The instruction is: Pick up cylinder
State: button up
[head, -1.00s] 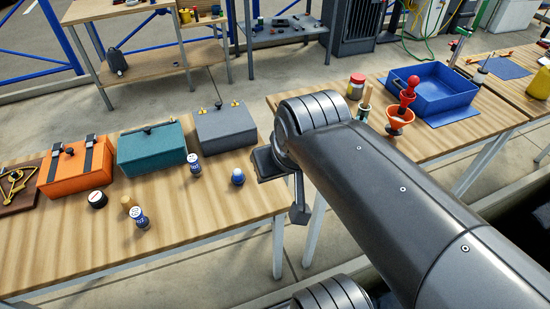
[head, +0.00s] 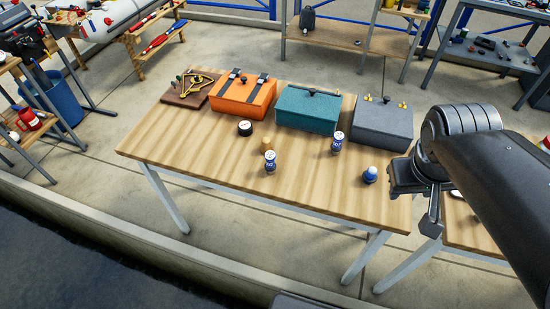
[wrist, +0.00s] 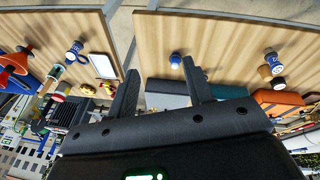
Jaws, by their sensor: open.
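A small wooden cylinder (head: 266,143) stands on the near wooden table (head: 180,146), just behind a blue-and-white bottle (head: 270,162). It also seems to show in the wrist view (wrist: 264,73), partly covered by a bottle. A second blue-and-white bottle (head: 337,143) stands before the teal box. A blue, white-ended piece (head: 370,174) is nearer the table's right end. My gripper (head: 418,200) hangs at the right end of this table, to the right of all of these. In the wrist view its fingers (wrist: 159,70) are apart with nothing between them.
Orange (head: 243,97), teal (head: 308,108) and grey (head: 382,121) boxes line the table's back. A round black tin (head: 245,128) sits left of the wooden cylinder. A brown board with a yellow instrument (head: 195,86) lies at the far left. The table's front left is clear.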

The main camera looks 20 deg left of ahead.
jog(key=w+a+f+n+g+h, duration=0.2)
jog(key=w+a+f+n+h, duration=0.25)
jog(key=f+n, duration=0.2)
jog(key=n+t, duration=1.6)
jog(key=n, duration=0.7)
send_near(268, 162)
jog(key=shift+y, duration=0.35)
jog(key=x, duration=1.1)
jog(key=shift+w+d, duration=0.1)
jog(key=shift+d, duration=0.05)
jog(key=shift+c, duration=0.6)
grip_shut()
